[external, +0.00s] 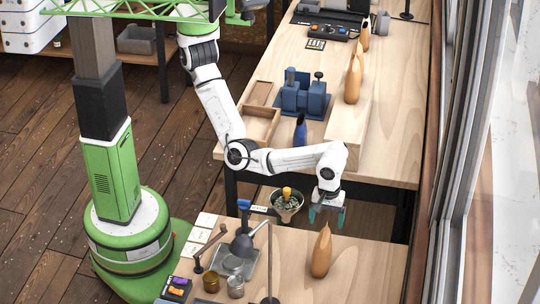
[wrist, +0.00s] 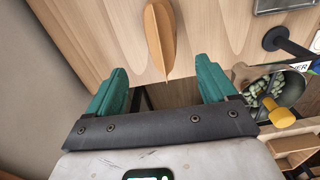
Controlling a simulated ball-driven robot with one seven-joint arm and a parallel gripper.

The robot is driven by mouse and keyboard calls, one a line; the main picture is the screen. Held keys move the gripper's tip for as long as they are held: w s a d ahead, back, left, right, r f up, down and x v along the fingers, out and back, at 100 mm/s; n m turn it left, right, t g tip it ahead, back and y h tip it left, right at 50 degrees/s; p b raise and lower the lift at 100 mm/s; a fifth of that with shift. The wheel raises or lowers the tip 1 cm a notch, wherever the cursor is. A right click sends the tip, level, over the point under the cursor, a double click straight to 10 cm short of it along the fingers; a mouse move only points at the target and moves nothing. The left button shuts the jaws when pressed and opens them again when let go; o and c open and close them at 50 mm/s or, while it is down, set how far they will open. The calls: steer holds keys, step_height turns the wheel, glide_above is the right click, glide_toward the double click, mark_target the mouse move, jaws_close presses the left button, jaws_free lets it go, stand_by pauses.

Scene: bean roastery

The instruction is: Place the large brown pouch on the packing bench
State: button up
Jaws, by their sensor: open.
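A brown pouch (external: 321,252) with a pointed top stands upright on the near wooden bench (external: 375,265). It also shows at the top middle of the wrist view (wrist: 160,38). My gripper (external: 327,214) is open and empty, above the back edge of this bench, behind the pouch. In the wrist view its teal fingers (wrist: 161,85) are spread, with the pouch beyond them, apart from both. Two more brown pouches, a larger-looking one (external: 353,80) and one farther back (external: 365,36), stand on the far wooden bench (external: 395,150). I cannot tell which bench is the packing bench.
A bowl of pale green beans with a yellow-handled tool (external: 286,205) sits left of my gripper. A lamp-like dark tool (external: 243,245), metal cups (external: 236,287) and a small box (external: 176,289) crowd the near bench's left. Blue equipment (external: 303,97) and a wooden tray (external: 260,124) occupy the far bench.

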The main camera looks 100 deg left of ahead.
mark_target(325, 229)
step_height(325, 229, down, 5)
steer(key=shift+r, duration=0.2)
steer(key=shift+s+d+f+p, duration=0.1)
steer(key=shift+f+p, duration=0.15)
steer(key=shift+f, duration=1.1)
steer(key=shift+s+d+f+p, duration=0.1)
steer(key=shift+f+p, duration=0.15)
steer(key=shift+f, duration=1.1)
jaws_close()
